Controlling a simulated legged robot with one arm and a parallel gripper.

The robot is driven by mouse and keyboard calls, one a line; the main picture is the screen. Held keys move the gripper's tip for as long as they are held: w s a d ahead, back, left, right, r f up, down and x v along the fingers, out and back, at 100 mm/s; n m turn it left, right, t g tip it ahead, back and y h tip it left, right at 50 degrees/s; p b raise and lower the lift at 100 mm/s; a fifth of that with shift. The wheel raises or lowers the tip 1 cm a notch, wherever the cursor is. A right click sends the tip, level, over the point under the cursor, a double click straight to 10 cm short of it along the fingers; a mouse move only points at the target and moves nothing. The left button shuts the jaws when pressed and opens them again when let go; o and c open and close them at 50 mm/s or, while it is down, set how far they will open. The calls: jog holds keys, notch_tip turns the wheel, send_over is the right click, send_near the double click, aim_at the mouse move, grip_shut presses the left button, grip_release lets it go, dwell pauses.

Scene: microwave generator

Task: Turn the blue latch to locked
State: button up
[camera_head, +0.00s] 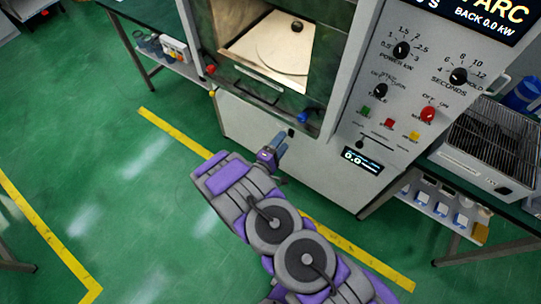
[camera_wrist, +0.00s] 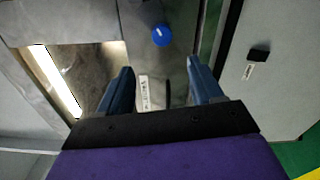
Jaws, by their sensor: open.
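In the wrist view the blue latch (camera_wrist: 162,35) is a round blue knob with a small white mark, ahead of and between the fingertips. My gripper (camera_head: 281,139) is below and left of the latch in the head view, apart from it. In the wrist view my gripper (camera_wrist: 159,66) has its two dark blue fingers spread with nothing between them. Nothing hides the latch.
The chamber (camera_head: 262,45) holds a pale round plate with a small dark object. A control panel (camera_head: 415,90) with knobs, a red switch and coloured buttons is to the right.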

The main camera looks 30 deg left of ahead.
jog(key=s, duration=0.7)
jog(key=shift+a, duration=0.25)
jog(key=shift+a+f, duration=0.1)
jog(key=shift+a, duration=0.1)
